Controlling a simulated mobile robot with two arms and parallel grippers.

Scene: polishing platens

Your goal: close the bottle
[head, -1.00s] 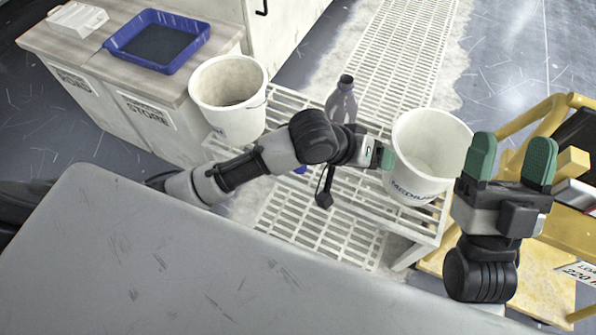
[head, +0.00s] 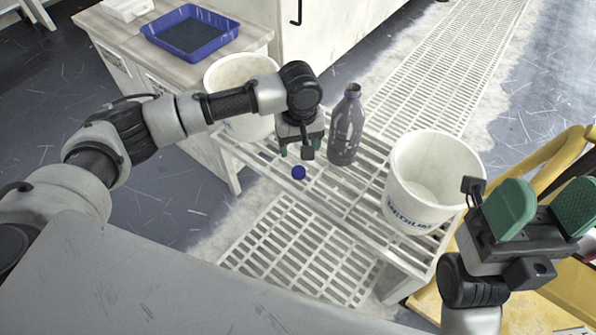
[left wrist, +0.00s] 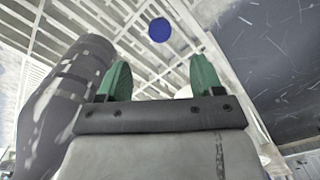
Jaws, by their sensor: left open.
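A dark translucent bottle (head: 345,130) stands upright on the slatted white rack, its neck bare of a cap. A small blue cap (head: 298,172) lies on the slats to its left, near the rack's front edge. My left gripper (head: 300,153) is open and empty, pointing down just behind the cap and left of the bottle. In the left wrist view, the cap (left wrist: 159,30) shows beyond the gap between the green fingers, and the bottle (left wrist: 65,105) is close on the left. My right gripper (head: 543,195) is open and empty at the right, fingers pointing up.
A white bucket marked MEDIUM (head: 432,175) stands on the rack right of the bottle. Another white bucket (head: 245,125) is partly hidden behind my left arm. A blue tray (head: 232,32) sits on the cabinet at upper left. A yellow frame (head: 535,150) is at right.

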